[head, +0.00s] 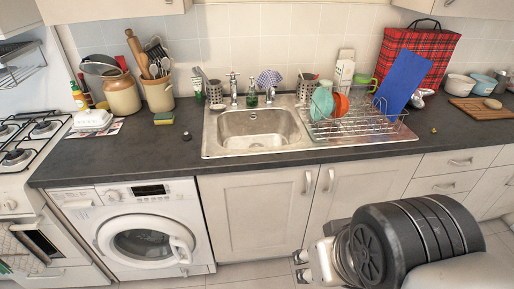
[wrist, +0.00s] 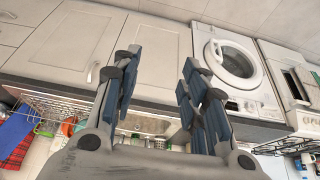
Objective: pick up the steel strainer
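I cannot tell for sure which thing is the steel strainer. A rounded grey metal piece (head: 98,65) leans at the tan crock at the back left of the counter in the head view. Two perforated steel cups stand behind the sink, one left of the taps (head: 214,92) and one to the right (head: 308,87). My gripper (wrist: 158,85) shows in the wrist view with its fingers wide apart and nothing between them. It is in front of the cabinets, away from these things. In the head view my arm is at the lower right, and the fingertips are not clear.
The sink (head: 254,128) has a wire dish rack (head: 358,128) with bowls and a blue board (head: 401,82) on its right. A washer (head: 146,235) stands below the counter. A sponge (head: 164,118) lies left of the sink. The counter front (head: 120,155) there is mostly clear.

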